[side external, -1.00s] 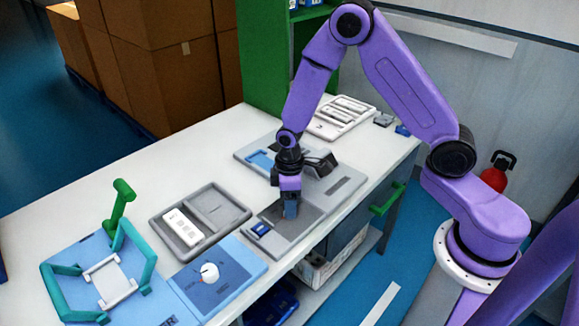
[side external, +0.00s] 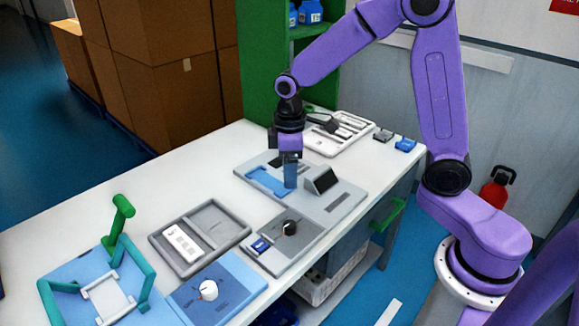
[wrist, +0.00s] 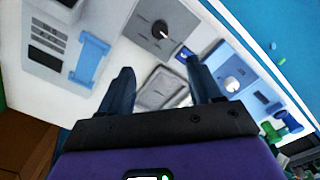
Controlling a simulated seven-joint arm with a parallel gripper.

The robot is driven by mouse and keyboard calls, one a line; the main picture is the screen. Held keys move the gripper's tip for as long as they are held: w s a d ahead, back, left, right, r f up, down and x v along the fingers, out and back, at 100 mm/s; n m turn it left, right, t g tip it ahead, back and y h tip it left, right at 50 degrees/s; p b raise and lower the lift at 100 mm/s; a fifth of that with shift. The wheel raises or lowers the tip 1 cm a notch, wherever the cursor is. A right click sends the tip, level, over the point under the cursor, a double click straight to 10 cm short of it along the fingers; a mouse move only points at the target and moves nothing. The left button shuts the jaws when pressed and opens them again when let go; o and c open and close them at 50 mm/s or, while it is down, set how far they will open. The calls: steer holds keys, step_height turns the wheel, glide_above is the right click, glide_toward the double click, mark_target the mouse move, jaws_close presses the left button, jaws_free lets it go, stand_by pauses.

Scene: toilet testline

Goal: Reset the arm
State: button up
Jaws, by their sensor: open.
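My gripper (side external: 290,172) points down above the grey panel with the blue bracket, at the middle of the table. In the wrist view my gripper (wrist: 160,88) has its two dark fingers spread wide with nothing between them. The grey panel with a black knob (side external: 289,228) stands clear in front of the gripper; the same knob shows in the wrist view (wrist: 160,28). The blue bracket (side external: 268,181) lies just left of the fingers in the side view.
A two-part grey tray (side external: 218,218) holds a white block (side external: 182,243). A blue panel with a white knob (side external: 208,290) and a teal-framed fixture (side external: 140,260) stand at the front left. A white tray (side external: 335,142) and a green shelf (side external: 262,60) are at the back.

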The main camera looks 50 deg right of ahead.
steer(key=shift+r, duration=0.15)
steer(key=s+r+n, duration=0.1)
steer(key=s+r, duration=0.1)
steer(key=s, duration=1.1)
steer(key=s+d+r+n, duration=0.1)
steer(key=s+n, duration=0.1)
steer(key=s, duration=1)
steer(key=shift+s+r, duration=0.4)
steer(key=shift+d, duration=0.1)
